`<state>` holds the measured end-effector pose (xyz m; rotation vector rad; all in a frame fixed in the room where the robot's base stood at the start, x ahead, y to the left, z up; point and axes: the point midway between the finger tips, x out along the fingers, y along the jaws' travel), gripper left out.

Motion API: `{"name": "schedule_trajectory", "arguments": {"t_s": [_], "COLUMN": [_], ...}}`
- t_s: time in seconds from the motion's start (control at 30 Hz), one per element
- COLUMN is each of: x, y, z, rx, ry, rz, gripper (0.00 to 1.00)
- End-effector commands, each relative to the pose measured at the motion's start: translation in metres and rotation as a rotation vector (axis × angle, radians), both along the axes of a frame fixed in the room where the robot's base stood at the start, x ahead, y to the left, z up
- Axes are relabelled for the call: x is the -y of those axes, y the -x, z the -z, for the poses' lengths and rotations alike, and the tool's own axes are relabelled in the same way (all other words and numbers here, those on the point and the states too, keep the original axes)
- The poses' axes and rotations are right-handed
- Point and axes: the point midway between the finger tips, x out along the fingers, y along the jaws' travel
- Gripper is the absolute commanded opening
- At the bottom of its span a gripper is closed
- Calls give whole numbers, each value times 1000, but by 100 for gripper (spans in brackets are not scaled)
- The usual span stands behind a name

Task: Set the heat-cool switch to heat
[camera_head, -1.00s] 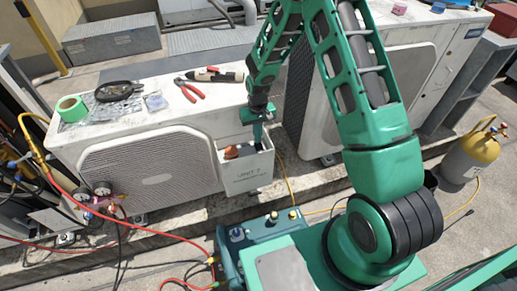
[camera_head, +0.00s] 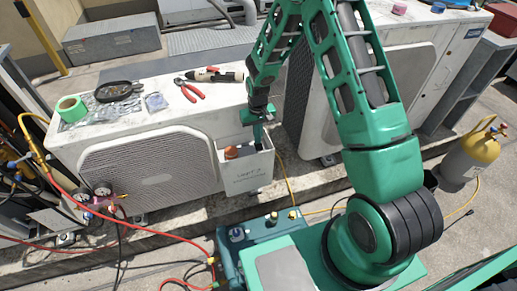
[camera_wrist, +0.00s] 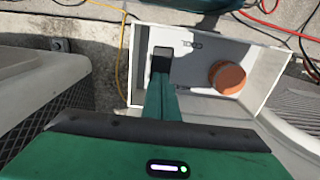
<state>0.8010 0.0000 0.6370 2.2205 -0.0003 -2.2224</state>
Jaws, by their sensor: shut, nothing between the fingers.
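A white control box (camera_head: 243,184) with an open top is fixed at the right end of a white condenser unit. An orange-brown round knob (camera_head: 231,152) sits inside it; it also shows in the wrist view (camera_wrist: 227,77), right of my fingers. My gripper (camera_head: 257,139) reaches down into the box, its fingers shut and empty. In the wrist view my gripper (camera_wrist: 161,62) ends in a dark tip near small dark lettering (camera_wrist: 191,45) on the box's inner face. I cannot make out a switch lever; the fingertip may hide it.
A second condenser stands close on the right. A red hose (camera_head: 150,230) and a gauge set (camera_head: 102,196) are at the left front.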

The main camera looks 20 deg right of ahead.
Motion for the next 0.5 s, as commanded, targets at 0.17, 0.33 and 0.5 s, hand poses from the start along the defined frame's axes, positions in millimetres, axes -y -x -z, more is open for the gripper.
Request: {"name": "schedule_trajectory", "arguments": {"t_s": [0.17, 0.33, 0.5], "x": [0, 0, 0], "y": [0, 0, 0], "z": [3, 5, 7], "rx": [0, -1, -1], "ry": [0, 0, 0], "rz": [0, 0, 0], "gripper": [0, 0, 0]}}
